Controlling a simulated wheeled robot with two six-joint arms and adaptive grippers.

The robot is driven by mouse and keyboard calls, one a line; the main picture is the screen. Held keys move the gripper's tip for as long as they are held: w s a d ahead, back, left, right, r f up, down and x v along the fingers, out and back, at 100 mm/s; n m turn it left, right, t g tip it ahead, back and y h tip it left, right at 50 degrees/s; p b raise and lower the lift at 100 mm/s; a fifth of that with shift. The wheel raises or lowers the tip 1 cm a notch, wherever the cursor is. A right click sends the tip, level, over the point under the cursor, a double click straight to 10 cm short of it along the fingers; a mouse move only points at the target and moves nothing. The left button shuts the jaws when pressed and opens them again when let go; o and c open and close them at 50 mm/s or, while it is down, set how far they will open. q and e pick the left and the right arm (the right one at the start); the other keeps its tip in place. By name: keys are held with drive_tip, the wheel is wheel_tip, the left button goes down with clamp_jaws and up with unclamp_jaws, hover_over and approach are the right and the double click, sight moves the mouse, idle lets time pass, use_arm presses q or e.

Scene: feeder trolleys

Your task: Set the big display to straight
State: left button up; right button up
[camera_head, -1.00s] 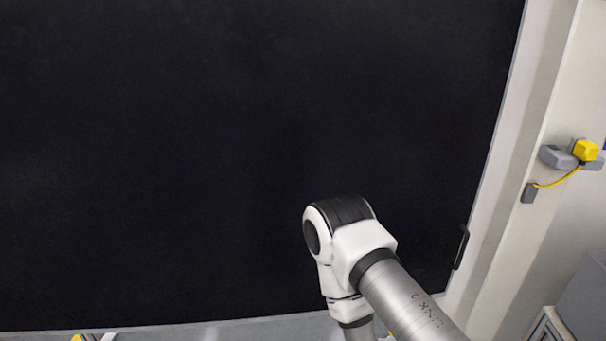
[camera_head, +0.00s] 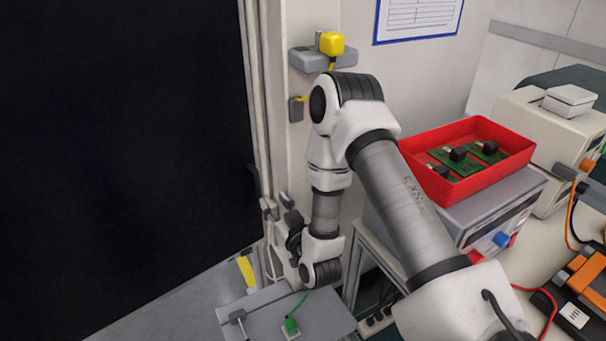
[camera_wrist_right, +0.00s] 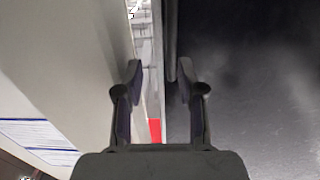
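A large black panel, which looks like the big display (camera_head: 110,150), fills the left of the head view. Its face is dark and blank. Its right edge stands next to a pale frame. My right gripper (camera_head: 278,207) is low beside that edge, partly hidden by my own wrist. In the right wrist view the two fingers of my right gripper (camera_wrist_right: 160,75) are apart. A thin dark upright bar (camera_wrist_right: 171,40) shows between them, nearer the right finger; I cannot tell whether they touch. The black face (camera_wrist_right: 260,90) lies right of it. My left gripper is not in view.
A yellow-topped grey fitting (camera_head: 330,45) is on the pale post. A red tray (camera_head: 500,140) with green boards stands on a grey instrument to the right. A grey box top (camera_head: 285,315) with a green plug lies below my right wrist.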

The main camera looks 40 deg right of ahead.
sight(259, 188)
drive_tip(key=shift+w+a+r+p, duration=0.45)
drive_tip(key=shift+w+a+r, duration=0.15)
drive_tip(key=shift+a+r, duration=0.15)
drive_tip(key=x, duration=0.4)
drive_tip(key=p+x, duration=0.1)
drive_tip(key=x, duration=0.1)
drive_tip(key=shift+d+f, duration=0.35)
drive_tip(key=shift+w, duration=0.2)
drive_tip(key=shift+a+r, duration=0.15)
drive_tip(key=shift+a, duration=0.15)
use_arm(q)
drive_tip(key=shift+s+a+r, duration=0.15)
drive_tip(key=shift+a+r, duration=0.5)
use_arm(e)
drive_tip(key=shift+d, duration=0.1)
clamp_jaws()
